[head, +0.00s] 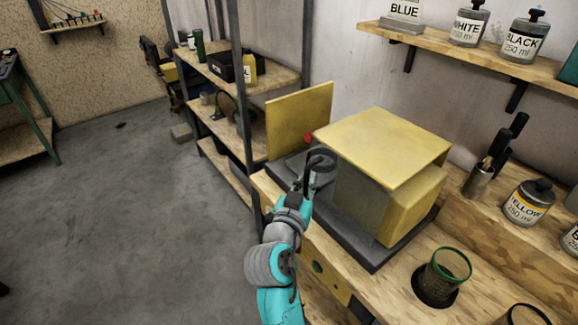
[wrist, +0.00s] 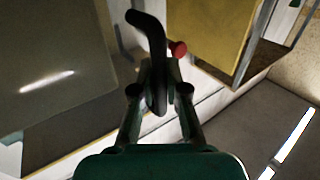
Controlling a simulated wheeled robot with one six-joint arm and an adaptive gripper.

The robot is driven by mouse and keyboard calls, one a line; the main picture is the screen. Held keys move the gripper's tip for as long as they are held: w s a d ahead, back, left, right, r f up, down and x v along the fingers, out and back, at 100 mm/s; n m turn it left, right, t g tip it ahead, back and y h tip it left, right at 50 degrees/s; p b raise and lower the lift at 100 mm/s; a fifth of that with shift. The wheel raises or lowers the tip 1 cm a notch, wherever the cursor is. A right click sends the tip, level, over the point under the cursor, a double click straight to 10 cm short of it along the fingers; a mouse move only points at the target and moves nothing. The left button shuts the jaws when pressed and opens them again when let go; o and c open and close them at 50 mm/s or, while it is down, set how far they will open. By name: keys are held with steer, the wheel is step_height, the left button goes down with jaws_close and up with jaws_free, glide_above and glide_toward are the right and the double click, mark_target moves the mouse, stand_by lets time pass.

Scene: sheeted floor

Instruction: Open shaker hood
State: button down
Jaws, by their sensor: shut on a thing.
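The shaker (head: 385,145) is a yellow and grey box machine on a dark base on the wooden bench. A yellow panel (head: 298,115) stands upright at its left, apart from the main box; it also shows in the wrist view (wrist: 205,40). A red knob (head: 308,138) sits by the panel's lower right edge. My gripper (head: 308,185) is at the machine's front left. In the wrist view my gripper (wrist: 158,92) is shut on a dark curved handle (wrist: 148,30), which sticks up beyond the fingertips. The handle's attachment is hidden.
A green-rimmed cup (head: 450,264) sits in a bench hole at the front. A yellow-labelled bottle (head: 527,204) and a holder with dark-handled tools (head: 478,180) stand at right. A metal shelf rack (head: 240,90) is behind left. The floor at left is clear.

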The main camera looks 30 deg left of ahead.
steer(key=shift+s+d, duration=0.3)
steer(key=shift+d, duration=0.35)
steer(key=shift+s+d, duration=0.25)
steer(key=shift+d, duration=0.4)
steer(key=shift+s+d, duration=0.3)
steer(key=shift+d, duration=0.35)
steer(key=c, duration=1.2)
jaws_free()
steer(key=s, duration=0.4)
steer(key=s+d, duration=0.1)
steer(key=s, duration=0.3)
steer(key=s+d, duration=0.1)
steer(key=s, duration=0.2)
steer(key=shift+s+d, duration=0.2)
steer(key=shift+s, duration=0.2)
